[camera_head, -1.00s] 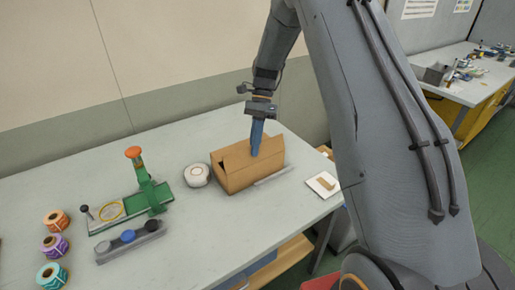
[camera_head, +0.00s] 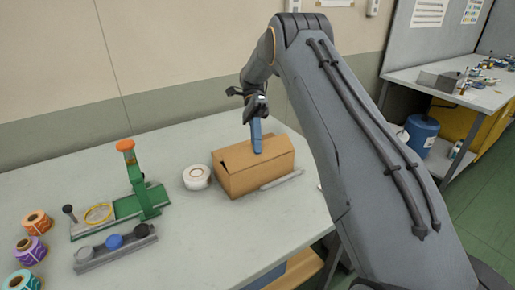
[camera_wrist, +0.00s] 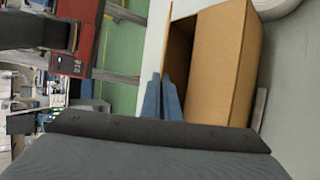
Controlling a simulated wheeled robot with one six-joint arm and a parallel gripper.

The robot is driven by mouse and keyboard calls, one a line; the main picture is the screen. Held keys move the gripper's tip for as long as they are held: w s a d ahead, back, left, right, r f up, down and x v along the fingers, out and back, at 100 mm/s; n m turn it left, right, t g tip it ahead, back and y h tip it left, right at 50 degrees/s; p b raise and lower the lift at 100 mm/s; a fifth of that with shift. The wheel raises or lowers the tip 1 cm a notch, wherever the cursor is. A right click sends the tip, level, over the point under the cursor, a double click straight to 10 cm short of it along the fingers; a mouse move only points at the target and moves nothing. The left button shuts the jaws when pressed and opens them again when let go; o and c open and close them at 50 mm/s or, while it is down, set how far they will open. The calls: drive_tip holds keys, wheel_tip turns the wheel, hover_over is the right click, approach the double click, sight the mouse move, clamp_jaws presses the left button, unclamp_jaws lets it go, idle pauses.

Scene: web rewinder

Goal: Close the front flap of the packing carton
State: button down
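The packing carton (camera_head: 245,181) is a brown cardboard box on the grey table. In the head view its top looks mostly covered by cardboard, with a small dark gap at the left end. In the wrist view the carton (camera_wrist: 225,70) fills the upper middle, with a dark opening along its left side. My gripper (camera_head: 257,151) has blue fingers pointing down at the carton's top; I cannot tell whether they touch it. In the wrist view the fingers (camera_wrist: 161,82) lie close together beside the carton's left edge, with nothing seen between them.
A white tape roll (camera_head: 197,177) stands left of the carton, and a grey bar (camera_head: 283,180) lies along its right front. A green press (camera_head: 140,190), a grey block with round knobs (camera_head: 115,246) and several label rolls (camera_head: 31,250) are farther left. The front of the table is clear.

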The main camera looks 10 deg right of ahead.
idle(0.4)
drive_tip(key=c, duration=2)
unclamp_jaws()
